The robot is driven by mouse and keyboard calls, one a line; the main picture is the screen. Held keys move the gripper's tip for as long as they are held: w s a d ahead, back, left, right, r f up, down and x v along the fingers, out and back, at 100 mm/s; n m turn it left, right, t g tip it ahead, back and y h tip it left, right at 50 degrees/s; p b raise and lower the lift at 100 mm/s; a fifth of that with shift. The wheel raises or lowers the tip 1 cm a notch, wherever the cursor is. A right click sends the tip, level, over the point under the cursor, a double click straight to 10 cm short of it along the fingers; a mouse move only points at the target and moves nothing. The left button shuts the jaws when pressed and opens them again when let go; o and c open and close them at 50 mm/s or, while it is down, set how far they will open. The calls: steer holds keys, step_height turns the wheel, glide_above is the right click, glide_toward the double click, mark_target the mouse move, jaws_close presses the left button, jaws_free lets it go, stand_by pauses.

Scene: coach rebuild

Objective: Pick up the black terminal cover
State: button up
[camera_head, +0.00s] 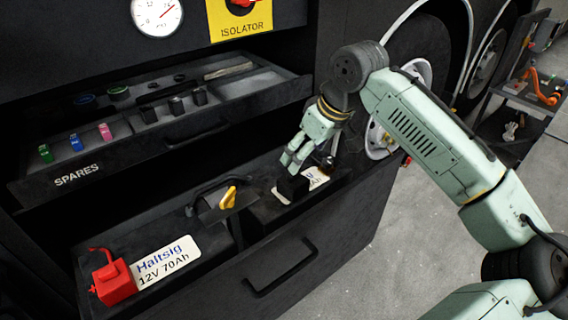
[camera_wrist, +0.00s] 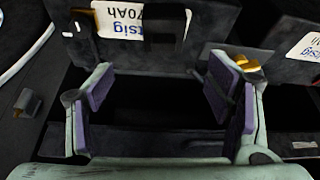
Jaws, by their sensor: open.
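The black terminal cover appears to be the small black block (camera_head: 292,188) in the head view, in front of the white label of the right-hand battery. My gripper (camera_head: 290,160) points down just above and behind it in that picture. In the wrist view my gripper (camera_wrist: 160,100) has its two purple-padded fingers wide apart. The space between them is very dark and I see nothing held. A black shape (camera_wrist: 165,28) lies over the label at the top of the wrist view; I cannot tell for sure whether it is the cover. Contact is not visible.
A red terminal cover (camera_head: 114,282) sits on the left battery. A yellow part (camera_head: 229,197) lies between the batteries. The open spares drawer (camera_head: 140,150) with small parts is above and behind. A wheel and hose (camera_head: 467,50) stand to the right.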

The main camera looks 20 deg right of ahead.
mark_target(295, 176)
steer(key=x, duration=0.2)
steer(key=p+x, duration=0.1)
steer(key=x, duration=0.2)
steer(key=shift+s+d+f, duration=0.15)
steer(key=shift+f, duration=0.15)
steer(key=x, duration=0.1)
steer(key=p+x, duration=0.1)
steer(key=x, duration=0.2)
steer(key=shift+s+a, duration=0.2)
steer(key=shift+a, duration=0.1)
steer(key=shift+w+a+f, duration=0.1)
steer(key=shift+w+f, duration=0.1)
steer(key=shift+f, duration=0.4)
steer(key=shift+c, duration=0.5)
steer(key=c, duration=1.1)
